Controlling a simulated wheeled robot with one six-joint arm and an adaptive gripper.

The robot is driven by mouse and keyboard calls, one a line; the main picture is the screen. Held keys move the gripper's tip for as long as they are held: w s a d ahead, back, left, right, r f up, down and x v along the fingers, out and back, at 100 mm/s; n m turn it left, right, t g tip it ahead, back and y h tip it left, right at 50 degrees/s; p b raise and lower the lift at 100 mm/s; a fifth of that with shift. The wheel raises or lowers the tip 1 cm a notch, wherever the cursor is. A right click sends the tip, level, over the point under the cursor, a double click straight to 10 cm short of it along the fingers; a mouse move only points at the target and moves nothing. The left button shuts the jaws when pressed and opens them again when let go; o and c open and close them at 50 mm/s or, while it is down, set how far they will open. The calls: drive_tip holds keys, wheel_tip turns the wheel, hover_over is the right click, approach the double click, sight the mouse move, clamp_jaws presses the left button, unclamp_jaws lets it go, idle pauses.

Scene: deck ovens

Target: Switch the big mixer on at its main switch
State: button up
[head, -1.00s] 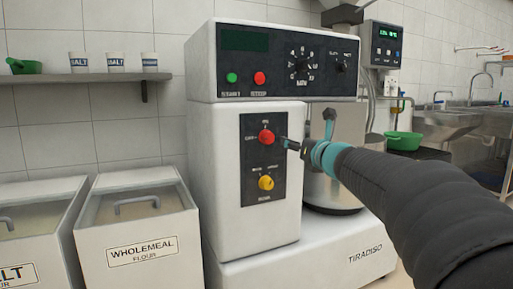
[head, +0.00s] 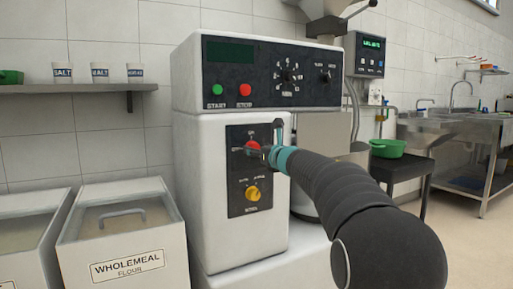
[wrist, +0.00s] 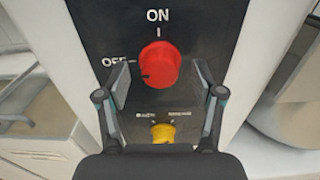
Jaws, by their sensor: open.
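The main switch is a red knob (head: 252,148) on a dark plate on the front of the big white mixer (head: 205,200). My gripper (wrist: 161,80) is open, with one finger on each side of the knob's lower part. I cannot tell whether the fingers touch it. In the head view my gripper (head: 262,152) is in front of the knob and partly covers it. The mixer's display (head: 230,52) is dark.
A yellow knob (head: 252,194) is below the red one. A green button (head: 217,90) and a red button (head: 246,90) are on the panel above. Flour bins (head: 125,235) stand at the left. A green bowl (head: 387,148) is on a dark stand at the right.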

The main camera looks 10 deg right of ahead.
drive_tip(key=shift+w+a, duration=0.25)
drive_tip(key=shift+w, duration=0.45)
drive_tip(key=shift+c, duration=0.2)
drive_tip(key=c, duration=1.1)
